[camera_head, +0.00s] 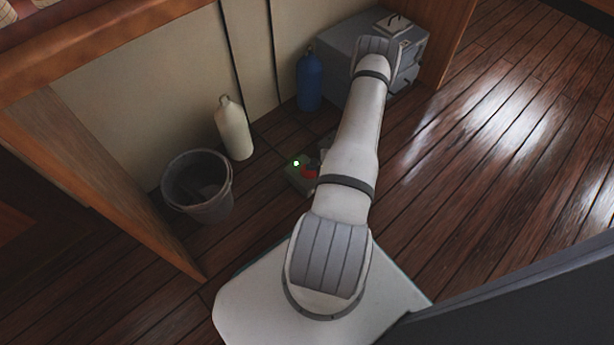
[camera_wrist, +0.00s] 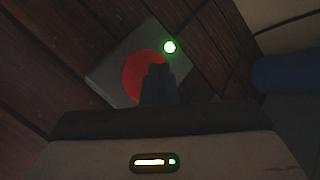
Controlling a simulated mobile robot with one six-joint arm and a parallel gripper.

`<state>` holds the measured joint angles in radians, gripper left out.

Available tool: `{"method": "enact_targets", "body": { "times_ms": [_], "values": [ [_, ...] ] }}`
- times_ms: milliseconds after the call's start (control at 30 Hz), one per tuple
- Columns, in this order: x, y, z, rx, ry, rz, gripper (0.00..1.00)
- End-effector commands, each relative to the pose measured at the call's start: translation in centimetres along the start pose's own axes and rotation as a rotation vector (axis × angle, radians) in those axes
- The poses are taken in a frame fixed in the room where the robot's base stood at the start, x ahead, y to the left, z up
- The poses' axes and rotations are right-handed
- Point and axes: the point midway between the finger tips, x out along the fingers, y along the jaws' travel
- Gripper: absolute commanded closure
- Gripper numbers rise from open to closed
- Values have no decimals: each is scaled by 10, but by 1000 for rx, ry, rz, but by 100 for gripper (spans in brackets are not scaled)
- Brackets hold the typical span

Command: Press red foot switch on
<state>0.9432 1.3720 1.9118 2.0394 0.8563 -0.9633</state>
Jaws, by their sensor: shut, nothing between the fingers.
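The red foot switch is a round red pedal (camera_wrist: 138,72) on a flat grey base (camera_wrist: 108,75) on the wooden floor. A small green light (camera_wrist: 170,47) glows on one corner of the base. In the head view the red pedal (camera_head: 309,172) and the lit green light (camera_head: 296,163) show just left of my arm, which covers part of the switch. My gripper (camera_wrist: 157,70) is shut and empty. In the wrist view its fingertips overlap the lower right part of the red pedal; I cannot tell whether they touch it. The head view hides the gripper behind my arm.
A grey bucket (camera_head: 200,190), a cream bottle (camera_head: 233,130) and a blue bottle (camera_head: 309,82) stand left of and behind the switch. A grey cabinet (camera_head: 345,52) stands at the back. Wooden panels border the left. Open floor lies to the right.

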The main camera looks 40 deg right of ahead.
Motion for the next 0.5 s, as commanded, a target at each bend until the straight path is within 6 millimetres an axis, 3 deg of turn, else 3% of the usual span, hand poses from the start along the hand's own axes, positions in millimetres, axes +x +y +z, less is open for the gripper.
{"method": "enact_targets", "body": {
  "times_ms": [267,500],
  "values": [
    [-2,-1,1,0,0,0,100],
    [-16,-12,12,0,0,0,100]
  ]
}}
